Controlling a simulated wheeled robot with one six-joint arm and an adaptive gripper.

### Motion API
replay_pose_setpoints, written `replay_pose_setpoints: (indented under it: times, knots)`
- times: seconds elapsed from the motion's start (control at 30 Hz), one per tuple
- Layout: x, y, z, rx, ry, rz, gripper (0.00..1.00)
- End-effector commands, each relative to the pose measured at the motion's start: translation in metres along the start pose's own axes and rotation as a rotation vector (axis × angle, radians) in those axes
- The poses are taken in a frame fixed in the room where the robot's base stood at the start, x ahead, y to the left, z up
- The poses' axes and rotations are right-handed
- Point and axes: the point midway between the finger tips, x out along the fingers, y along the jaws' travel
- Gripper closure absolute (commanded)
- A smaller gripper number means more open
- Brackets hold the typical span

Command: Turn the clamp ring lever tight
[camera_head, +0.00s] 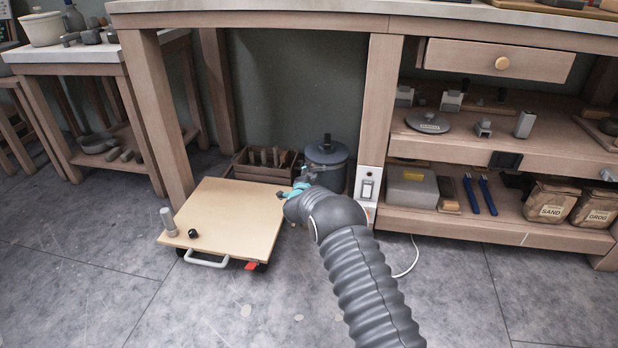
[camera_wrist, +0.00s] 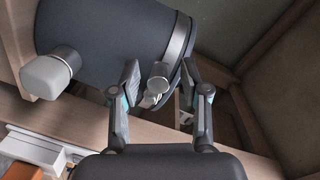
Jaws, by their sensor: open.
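The clamp ring (camera_wrist: 181,38) is a bright metal band around the dark blue-grey drum (camera_wrist: 105,28) in the wrist view. Its lever (camera_wrist: 158,74) is a short metal piece with a rounded end at the band's lower end. My gripper (camera_wrist: 160,78) is open, with one finger on each side of the lever; whether either finger touches it I cannot tell. In the head view the lidded drum (camera_head: 328,160) stands on the floor under the bench, and my gripper (camera_head: 297,188) is at its lower front left. The lever is hidden there.
A wooden crate (camera_head: 264,170) stands left of the drum. A low wheeled board (camera_head: 232,208) with a white handle lies in front. A bench post with a switch box (camera_head: 368,184) rises just right of the drum. Floor in front is mostly clear.

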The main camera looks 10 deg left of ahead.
Motion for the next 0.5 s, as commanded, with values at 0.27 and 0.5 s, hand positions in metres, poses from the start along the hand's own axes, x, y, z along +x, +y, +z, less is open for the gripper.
replay_pose_setpoints:
  times: [0.27, 0.5]
  knots:
    - [-0.027, -0.001, 0.001, -0.001, -0.003, 0.001, 0.54]
    - [-0.066, -0.001, 0.001, -0.002, -0.002, 0.000, 0.54]
